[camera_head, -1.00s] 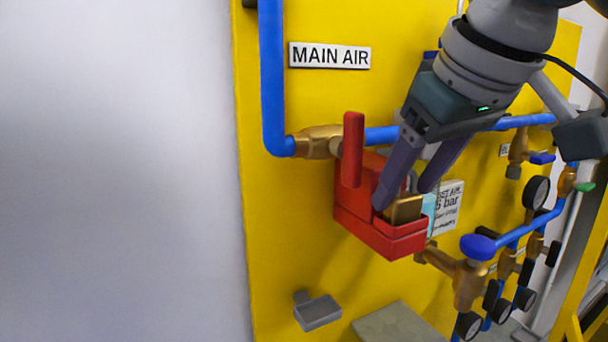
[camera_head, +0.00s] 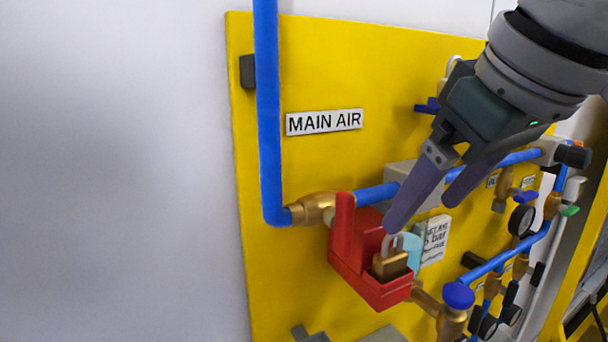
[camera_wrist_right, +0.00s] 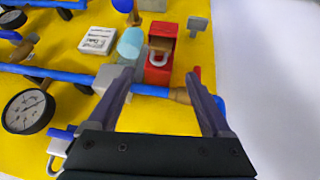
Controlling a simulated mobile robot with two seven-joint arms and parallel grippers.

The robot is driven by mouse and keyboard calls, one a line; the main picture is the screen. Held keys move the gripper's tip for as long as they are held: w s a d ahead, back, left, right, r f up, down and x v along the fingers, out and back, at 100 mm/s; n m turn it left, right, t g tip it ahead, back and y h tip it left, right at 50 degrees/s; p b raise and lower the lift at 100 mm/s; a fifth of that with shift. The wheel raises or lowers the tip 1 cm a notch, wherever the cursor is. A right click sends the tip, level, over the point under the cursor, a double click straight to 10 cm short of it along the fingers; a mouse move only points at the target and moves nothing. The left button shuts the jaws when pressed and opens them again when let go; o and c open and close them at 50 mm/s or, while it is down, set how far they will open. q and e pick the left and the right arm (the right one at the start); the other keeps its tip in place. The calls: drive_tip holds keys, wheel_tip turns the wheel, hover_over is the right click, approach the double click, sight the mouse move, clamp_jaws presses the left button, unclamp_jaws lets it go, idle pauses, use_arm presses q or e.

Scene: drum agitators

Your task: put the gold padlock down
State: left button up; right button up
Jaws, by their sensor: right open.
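The gold padlock (camera_head: 391,263) sits in the open top of the red box-like valve cover (camera_head: 376,291), its silver shackle pointing up. It also shows in the right wrist view (camera_wrist_right: 160,47), inside the red cover (camera_wrist_right: 163,29). My right gripper (camera_head: 425,215) is open and empty, above and to the right of the padlock, with its nearer fingertip close to the shackle in the picture. In the right wrist view the two fingers (camera_wrist_right: 168,78) are spread wide with nothing between them. My left gripper is not in view.
A blue pipe (camera_head: 268,120) runs down and then right behind the red cover. A yellow board (camera_head: 330,80) carries a MAIN AIR sign (camera_head: 324,122). Gauges and blue-handled valves stand at the right. A grey bracket sits below the cover.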

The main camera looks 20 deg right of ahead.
drive_tip(key=s+a+f+n+y+p, duration=0.1)
drive_tip(key=s+a+f+n+y, duration=0.15)
drive_tip(key=a, duration=0.35)
drive_tip(key=s+a+f+n+y+p, duration=0.1)
drive_tip(key=s+a+f, duration=0.2)
drive_tip(key=a, duration=0.2)
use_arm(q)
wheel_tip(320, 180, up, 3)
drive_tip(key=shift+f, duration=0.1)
use_arm(e)
drive_tip(key=s+d+f+m+g+h, duration=0.1)
drive_tip(key=s+d+f, duration=0.1)
drive_tip(key=s+f, duration=0.2)
drive_tip(key=s+d+f+m+g+h, duration=0.1)
drive_tip(key=s+d+f, duration=0.2)
drive_tip(key=s, duration=0.4)
drive_tip(key=shift+d+f+g, duration=0.3)
drive_tip(key=shift+f+g, duration=0.1)
drive_tip(key=shift+f, duration=0.3)
drive_tip(key=shift+h, duration=0.25)
use_arm(q)
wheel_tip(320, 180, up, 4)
drive_tip(key=p, duration=0.3)
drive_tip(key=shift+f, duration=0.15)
use_arm(e)
wheel_tip(320, 180, up, 4)
drive_tip(key=shift+f, duration=0.2)
